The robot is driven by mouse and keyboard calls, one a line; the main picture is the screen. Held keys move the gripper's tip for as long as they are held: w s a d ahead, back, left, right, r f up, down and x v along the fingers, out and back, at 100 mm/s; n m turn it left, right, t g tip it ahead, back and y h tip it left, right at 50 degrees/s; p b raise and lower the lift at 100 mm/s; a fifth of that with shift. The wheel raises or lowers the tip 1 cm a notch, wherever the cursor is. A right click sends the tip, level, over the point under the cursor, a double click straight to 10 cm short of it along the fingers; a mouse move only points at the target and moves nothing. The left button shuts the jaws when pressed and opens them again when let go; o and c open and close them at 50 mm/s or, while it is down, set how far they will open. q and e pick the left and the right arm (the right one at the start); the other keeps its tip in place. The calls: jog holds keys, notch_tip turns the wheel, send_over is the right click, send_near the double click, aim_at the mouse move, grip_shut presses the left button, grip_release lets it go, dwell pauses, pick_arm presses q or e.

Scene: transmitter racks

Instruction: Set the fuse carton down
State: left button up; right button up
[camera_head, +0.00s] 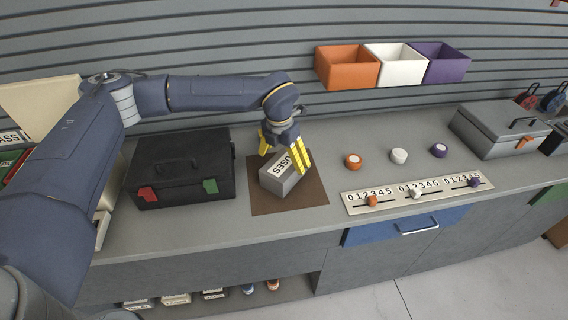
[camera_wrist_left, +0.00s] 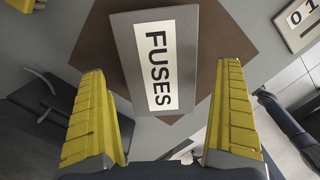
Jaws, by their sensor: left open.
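The fuse carton (camera_head: 281,180) is a grey box with a white label reading FUSES. In the head view it is on or just above the brown mat (camera_head: 258,202), turned at an angle to it. In the left wrist view the carton (camera_wrist_left: 124,40) lies ahead, between the lines of the yellow fingers, with brown mat (camera_wrist_left: 222,50) showing on both sides. My left gripper (camera_head: 286,158) is open around the upper end of the carton, its fingers spread wider than the box. The fingers also show open in the left wrist view (camera_wrist_left: 165,115).
A black case (camera_head: 180,178) with red and green latches stands left of the mat. A scale board (camera_head: 415,194) and several coloured knobs (camera_head: 399,156) lie to the right. Orange, white and purple bins (camera_head: 346,72) hang behind. A grey toolbox (camera_head: 495,135) stands far right.

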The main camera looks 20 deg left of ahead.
aim_at(281, 165)
pick_arm(q)
notch_tip(281, 165, up, 10)
jog(key=s, duration=0.1)
jog(key=shift+a+f, duration=0.15)
jog(key=shift+a, duration=0.05)
jog(key=shift+s, duration=0.1)
dwell(0.4)
